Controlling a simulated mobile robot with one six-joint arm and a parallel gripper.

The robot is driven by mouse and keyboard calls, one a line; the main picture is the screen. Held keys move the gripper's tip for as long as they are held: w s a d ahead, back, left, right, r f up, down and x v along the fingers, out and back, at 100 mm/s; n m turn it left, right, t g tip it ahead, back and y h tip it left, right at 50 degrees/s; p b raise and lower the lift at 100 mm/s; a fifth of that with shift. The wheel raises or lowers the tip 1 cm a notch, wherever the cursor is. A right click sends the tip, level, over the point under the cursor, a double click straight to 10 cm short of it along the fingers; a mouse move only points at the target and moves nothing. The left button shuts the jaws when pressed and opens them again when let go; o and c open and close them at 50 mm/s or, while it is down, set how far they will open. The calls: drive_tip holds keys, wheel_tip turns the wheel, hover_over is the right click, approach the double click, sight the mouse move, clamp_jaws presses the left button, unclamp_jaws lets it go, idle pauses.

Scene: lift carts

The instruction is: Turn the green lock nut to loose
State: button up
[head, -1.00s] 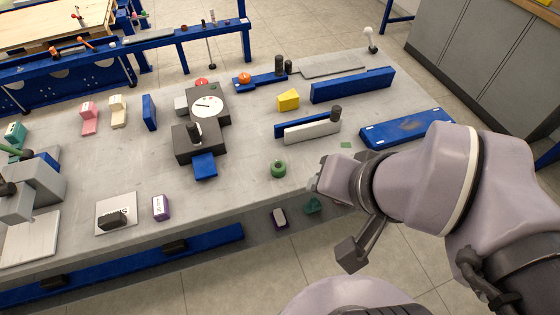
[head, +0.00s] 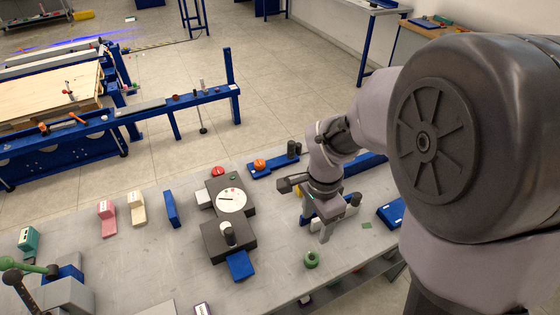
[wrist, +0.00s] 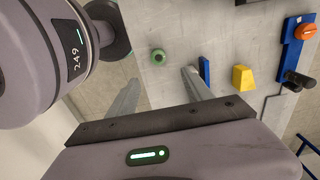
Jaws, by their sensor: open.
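The green lock nut (head: 312,259) is a small round green ring with a dark centre. It sits near the front edge of the grey table (head: 130,262) in the head view. It also shows in the wrist view (wrist: 158,57), beyond and between the finger lines. My gripper (head: 316,226) is above the table, up and slightly to the right of the nut in the picture, apart from it. In the wrist view my gripper (wrist: 160,94) has its two fingers spread wide with nothing between them. Any mark showing the nut's setting is too small to read.
A black block with a white dial (head: 231,200) stands left of the nut. A blue bar with an orange knob (head: 260,164) lies behind. A yellow wedge (wrist: 242,77) and a blue plate (wrist: 204,71) are near my gripper. The table around the nut is clear.

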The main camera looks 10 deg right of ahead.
sight(312, 257)
drive_tip(key=f+b, duration=0.2)
drive_tip(key=f, duration=0.3)
drive_tip(key=f+b, duration=0.3)
drive_tip(key=f, duration=0.3)
drive_tip(key=f+b, duration=0.2)
drive_tip(key=f, duration=0.4)
drive_tip(key=shift+s+d+f, duration=0.25)
clamp_jaws()
drive_tip(key=n, duration=0.5)
drive_tip(key=shift+n, duration=0.4)
drive_tip(key=n+p, duration=0.1)
drive_tip(key=n, duration=0.5)
